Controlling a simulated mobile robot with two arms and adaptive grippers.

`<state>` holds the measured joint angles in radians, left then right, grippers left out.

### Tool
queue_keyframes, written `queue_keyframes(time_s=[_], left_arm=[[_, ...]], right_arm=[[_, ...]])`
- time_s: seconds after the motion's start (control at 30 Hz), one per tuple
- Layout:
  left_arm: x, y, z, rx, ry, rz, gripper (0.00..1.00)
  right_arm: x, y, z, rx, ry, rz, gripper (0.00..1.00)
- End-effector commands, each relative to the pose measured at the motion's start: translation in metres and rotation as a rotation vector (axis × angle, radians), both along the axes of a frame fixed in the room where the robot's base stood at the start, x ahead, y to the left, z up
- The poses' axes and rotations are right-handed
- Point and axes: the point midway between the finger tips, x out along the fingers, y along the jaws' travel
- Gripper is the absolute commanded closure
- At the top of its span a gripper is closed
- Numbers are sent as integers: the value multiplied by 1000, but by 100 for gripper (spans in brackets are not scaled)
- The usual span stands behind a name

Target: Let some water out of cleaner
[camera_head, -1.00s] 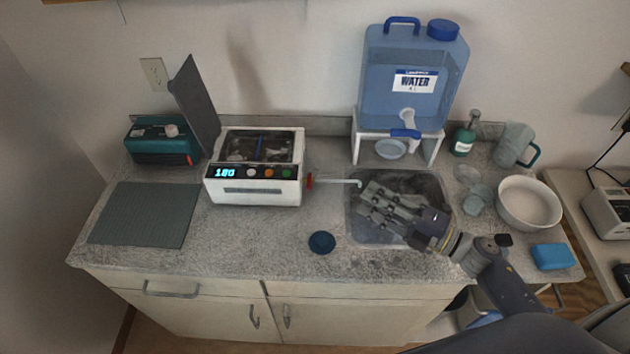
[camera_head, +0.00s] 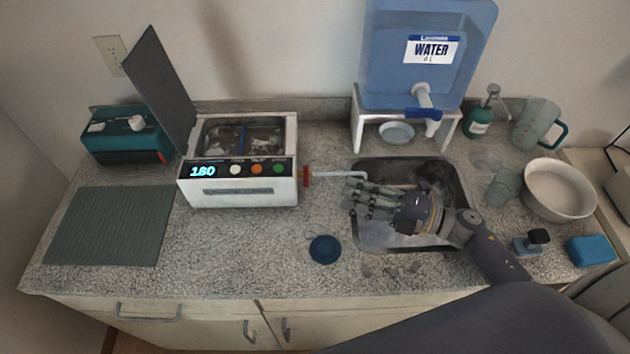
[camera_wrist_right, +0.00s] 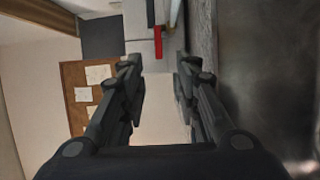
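The cleaner (camera_head: 240,184) is a white box with an open top, a lit "180" display and coloured buttons. Its drain pipe (camera_head: 338,175) comes out of the right side, with a red valve (camera_head: 306,176) at its base, and ends over the sink (camera_head: 385,240). My right gripper (camera_head: 350,197) is over the sink, just right of and below the pipe's end, pointing left. In the right wrist view its two fingers are apart with nothing between them, and the red valve (camera_wrist_right: 153,46) shows ahead beyond the fingertips. My left gripper is in no view.
A blue water jug (camera_head: 420,70) stands on a white stand (camera_head: 358,130) behind the sink. A white bowl (camera_head: 560,190) and a blue sponge (camera_head: 590,250) are at the right. A ribbed mat (camera_head: 105,225) lies at left.

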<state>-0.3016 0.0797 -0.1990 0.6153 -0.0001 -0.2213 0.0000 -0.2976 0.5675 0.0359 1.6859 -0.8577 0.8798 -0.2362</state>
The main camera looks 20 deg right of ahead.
Motion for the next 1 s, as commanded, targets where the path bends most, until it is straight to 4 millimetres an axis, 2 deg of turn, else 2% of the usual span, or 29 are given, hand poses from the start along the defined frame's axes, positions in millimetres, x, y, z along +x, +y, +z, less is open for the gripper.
queue_keyframes(time_s=[0.07, 0.4, 0.6, 0.9, 1.0], left_arm=[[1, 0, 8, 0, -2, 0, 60], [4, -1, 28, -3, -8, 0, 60], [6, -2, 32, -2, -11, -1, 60], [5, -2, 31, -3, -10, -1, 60], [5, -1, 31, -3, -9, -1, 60]], right_arm=[[10, 12, 5, 3, -2, 0, 70], [48, 59, 4, 4, 0, -1, 70], [57, 71, 2, 1, 0, -1, 70], [58, 73, 1, 1, 1, 0, 70], [58, 73, 1, 1, 1, 0, 93]])
